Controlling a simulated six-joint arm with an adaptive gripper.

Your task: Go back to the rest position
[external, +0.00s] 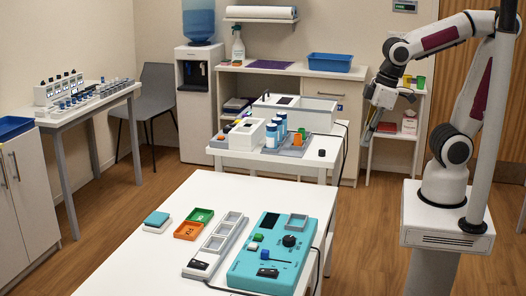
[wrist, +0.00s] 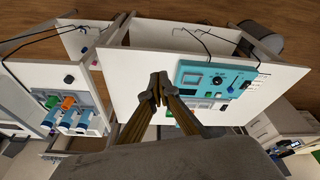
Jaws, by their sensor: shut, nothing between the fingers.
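My gripper (external: 369,135) hangs pointing down in the external view, to the right of the middle table and well above the floor. In the wrist view its two fingers (wrist: 158,88) meet at the tips with nothing between them. It is apart from every table and object. My arm is raised and bent at the elbow above its white pedestal. In the wrist view the fingertips appear over the white front table (wrist: 130,68), but at a distance from it.
The front table (external: 135,235) holds a teal control box (external: 255,268), a grey tray (external: 215,245), and green (external: 201,215) and orange (external: 188,231) pieces. A shelf (external: 395,135) stands behind my gripper. Floor between is clear.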

